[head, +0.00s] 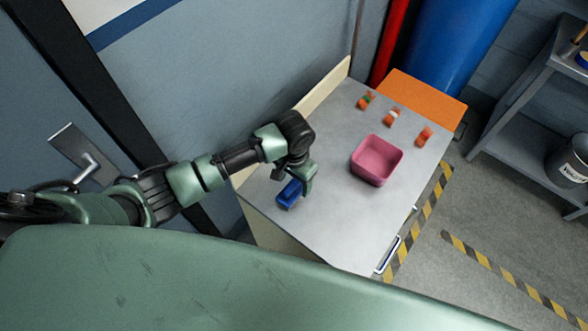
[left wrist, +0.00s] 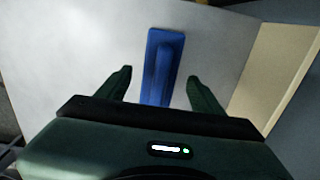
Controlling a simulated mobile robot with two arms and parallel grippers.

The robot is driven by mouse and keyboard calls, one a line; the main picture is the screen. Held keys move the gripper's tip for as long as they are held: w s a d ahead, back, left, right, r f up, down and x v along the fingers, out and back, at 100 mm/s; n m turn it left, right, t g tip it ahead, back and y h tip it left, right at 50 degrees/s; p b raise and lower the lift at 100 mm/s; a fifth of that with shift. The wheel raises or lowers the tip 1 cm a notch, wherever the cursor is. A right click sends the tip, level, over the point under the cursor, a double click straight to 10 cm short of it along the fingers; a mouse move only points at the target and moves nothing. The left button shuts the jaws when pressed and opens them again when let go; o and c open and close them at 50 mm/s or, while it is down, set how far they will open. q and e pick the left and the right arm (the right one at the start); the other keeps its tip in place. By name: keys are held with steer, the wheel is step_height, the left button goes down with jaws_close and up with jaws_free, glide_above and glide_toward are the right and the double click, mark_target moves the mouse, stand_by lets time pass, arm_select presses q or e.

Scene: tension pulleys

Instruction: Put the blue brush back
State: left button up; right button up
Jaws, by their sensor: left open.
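The blue brush (head: 289,193) lies on the grey tabletop near its left side. In the left wrist view the blue brush (left wrist: 162,62) lies lengthwise between the two spread fingers. My left gripper (head: 297,185) is right over the brush, with its fingers apart; in the left wrist view the open fingers (left wrist: 160,82) flank the brush with gaps on both sides. Whether the fingertips touch the table cannot be told. The brush's near end is hidden behind the gripper body in the wrist view. My right gripper is not in view.
A pink bin (head: 377,160) stands on the table (head: 335,220) right of the gripper. A low cream board (head: 322,88) edges the table's wall side. An orange surface (head: 424,95) is at the far end. The table's near right is clear.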

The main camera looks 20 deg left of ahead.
arm_select(q)
step_height(320, 180, up, 8)
steer(key=shift+r, duration=0.15)
stand_by(0.6)
